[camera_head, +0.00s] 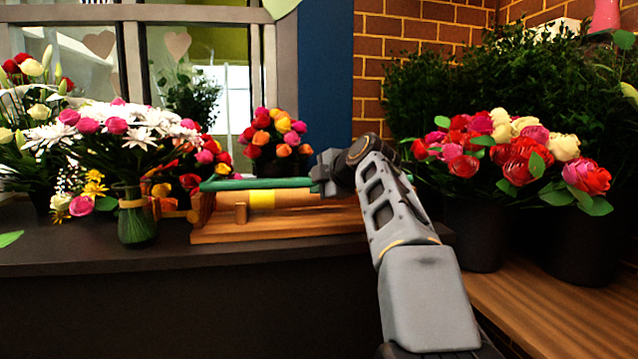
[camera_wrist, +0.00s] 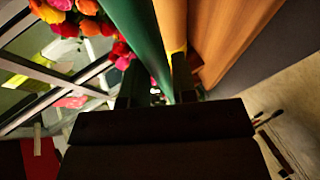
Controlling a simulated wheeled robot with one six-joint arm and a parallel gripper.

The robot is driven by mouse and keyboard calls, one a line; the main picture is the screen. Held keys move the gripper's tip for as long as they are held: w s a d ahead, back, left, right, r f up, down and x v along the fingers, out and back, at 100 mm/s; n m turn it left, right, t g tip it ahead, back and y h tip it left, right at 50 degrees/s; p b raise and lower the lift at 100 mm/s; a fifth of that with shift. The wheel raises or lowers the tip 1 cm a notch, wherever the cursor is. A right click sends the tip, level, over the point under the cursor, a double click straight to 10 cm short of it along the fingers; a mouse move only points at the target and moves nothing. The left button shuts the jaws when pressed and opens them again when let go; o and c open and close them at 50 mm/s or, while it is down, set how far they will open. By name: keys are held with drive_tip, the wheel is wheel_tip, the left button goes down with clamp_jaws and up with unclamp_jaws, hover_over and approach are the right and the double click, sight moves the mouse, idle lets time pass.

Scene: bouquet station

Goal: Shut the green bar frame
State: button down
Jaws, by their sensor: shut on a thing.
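The green bar frame (camera_head: 255,183) runs level along a wooden stand (camera_head: 280,231) on the dark counter, just behind and above a tan roll (camera_head: 295,198) with a yellow band. The roll (camera_wrist: 172,25) lies close beside the bar there. The fingertips are partly hidden in shadow, and my arm hides the stand's right end.
A glass vase (camera_head: 136,222) of white and pink flowers stands left of the stand. An orange and pink bouquet (camera_head: 277,140) is behind the bar. Dark buckets (camera_head: 474,232) of roses stand at the right. The counter front (camera_head: 300,255) is clear.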

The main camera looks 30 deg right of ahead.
drive_tip(key=c, duration=1)
unclamp_jaws()
drive_tip(key=shift+f, duration=0.95)
drive_tip(key=shift+s+d+r, duration=0.1)
drive_tip(key=shift+r, duration=0.05)
drive_tip(key=v, duration=0.4)
drive_tip(key=p+v, duration=0.1)
drive_tip(key=v, duration=0.4)
drive_tip(key=p+v, duration=0.1)
drive_tip(key=v, duration=0.4)
drive_tip(key=shift+r, duration=0.25)
drive_tip(key=shift+w, duration=0.2)
